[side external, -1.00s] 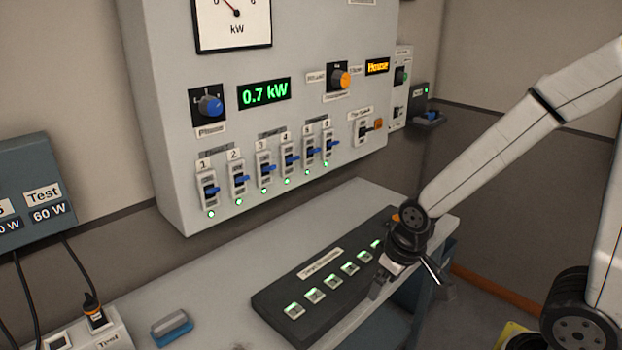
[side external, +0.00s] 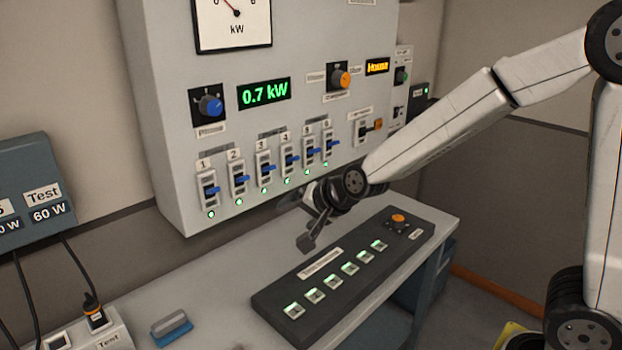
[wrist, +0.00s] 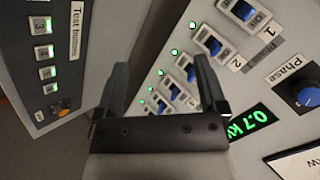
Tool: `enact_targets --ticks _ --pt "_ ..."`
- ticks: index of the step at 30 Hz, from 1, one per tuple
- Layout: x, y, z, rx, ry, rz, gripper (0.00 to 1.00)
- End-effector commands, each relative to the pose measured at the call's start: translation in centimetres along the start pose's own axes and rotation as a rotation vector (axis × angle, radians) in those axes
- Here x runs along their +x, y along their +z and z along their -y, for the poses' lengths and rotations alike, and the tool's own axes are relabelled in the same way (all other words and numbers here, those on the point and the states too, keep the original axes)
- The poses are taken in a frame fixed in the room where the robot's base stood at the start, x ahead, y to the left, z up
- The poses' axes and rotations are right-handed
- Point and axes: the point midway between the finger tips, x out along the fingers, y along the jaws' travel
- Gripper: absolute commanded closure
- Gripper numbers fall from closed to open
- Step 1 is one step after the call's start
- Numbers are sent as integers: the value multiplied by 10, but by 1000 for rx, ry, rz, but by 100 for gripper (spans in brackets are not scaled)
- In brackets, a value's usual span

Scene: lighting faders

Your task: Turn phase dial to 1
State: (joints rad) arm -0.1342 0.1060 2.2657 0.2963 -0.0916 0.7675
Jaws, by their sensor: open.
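The phase dial (side external: 210,106) is a blue knob on a black square plate at the left of the grey wall panel, above the label "Phase". In the wrist view the phase dial (wrist: 306,92) shows at the right edge, with its label beside it. I cannot read the dial's position for sure. My gripper (side external: 308,222) is in front of the panel's lower edge, above the test button board, to the right of and below the dial. In the wrist view my gripper (wrist: 160,85) has its two fingers apart with nothing between them. It is clear of the dial.
Several blue switches (side external: 265,172) with green lights sit below the dial. A green display (side external: 264,93) reads 0.7 kW. An orange knob (side external: 341,79) is further right. The button board (side external: 270,300) lies on the bench. A blue-grey block (side external: 171,328) lies at the bench's left.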

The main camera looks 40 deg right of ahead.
Motion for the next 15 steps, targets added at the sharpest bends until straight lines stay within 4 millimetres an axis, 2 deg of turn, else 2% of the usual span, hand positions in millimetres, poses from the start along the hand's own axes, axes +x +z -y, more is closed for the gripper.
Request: enact_targets --ticks 1,6,15 --pt "3 -5 18 84 -49 -28 9" --pt "6 -24 73 398 -221 -104 9" --pt "-6 -53 158 949 -550 -142 9"
